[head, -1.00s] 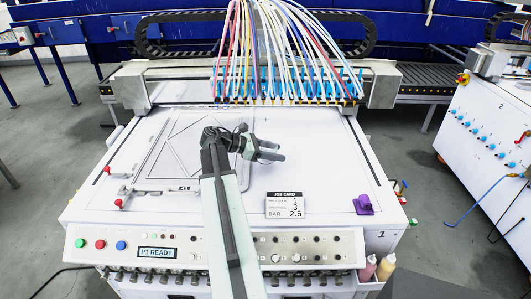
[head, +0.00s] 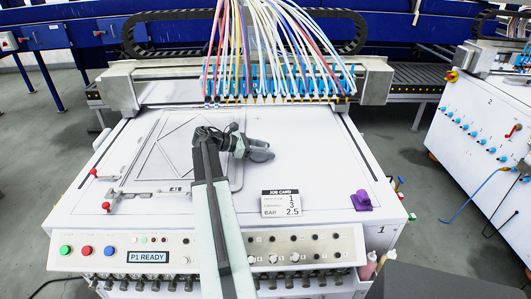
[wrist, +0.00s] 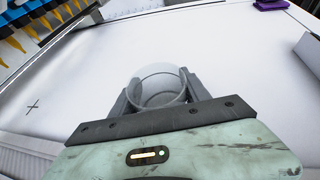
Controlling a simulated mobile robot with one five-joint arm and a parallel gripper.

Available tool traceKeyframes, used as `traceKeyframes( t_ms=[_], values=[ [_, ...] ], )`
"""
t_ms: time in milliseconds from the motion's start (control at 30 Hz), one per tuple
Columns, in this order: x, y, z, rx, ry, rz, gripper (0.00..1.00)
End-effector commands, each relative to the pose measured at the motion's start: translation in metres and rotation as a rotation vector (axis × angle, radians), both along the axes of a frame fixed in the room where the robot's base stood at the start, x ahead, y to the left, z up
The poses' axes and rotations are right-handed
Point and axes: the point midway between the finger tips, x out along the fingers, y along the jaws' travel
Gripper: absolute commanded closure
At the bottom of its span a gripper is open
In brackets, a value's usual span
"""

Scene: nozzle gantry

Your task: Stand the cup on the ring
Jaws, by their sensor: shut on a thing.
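A clear, see-through cup (wrist: 158,78) is between the two grey fingers of my gripper (wrist: 157,94) in the wrist view. The fingers are shut on its sides, and its round rim shows. In the head view my gripper (head: 261,151) is over the middle of the white table, at the end of my arm. I cannot make out the cup clearly there. I cannot pick out a ring in either view.
The white table (head: 310,165) bears a job card (head: 281,204) and a purple block (head: 361,200). A gantry with nozzles and coloured hoses (head: 275,80) crosses the back. Red-knobbed clamps (head: 107,206) sit at the left. The table's right half is mostly clear.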

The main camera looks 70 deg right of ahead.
Motion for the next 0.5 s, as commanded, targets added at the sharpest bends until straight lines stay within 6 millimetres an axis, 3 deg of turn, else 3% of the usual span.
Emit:
traceKeyframes(
  t_ms=[100,133,200,500],
  values=[
    [-0.0002,0.0,-0.0042,0.0,0.0,0.0,0.84],
    [-0.0002,0.0,-0.0039,0.0,0.0,0.0,0.43],
    [-0.0004,-0.0002,-0.0027,0.0,0.0,-0.001,0.24],
    [-0.001,-0.0003,-0.0017,0.0,0.0,-0.001,0.24]
  ],
)
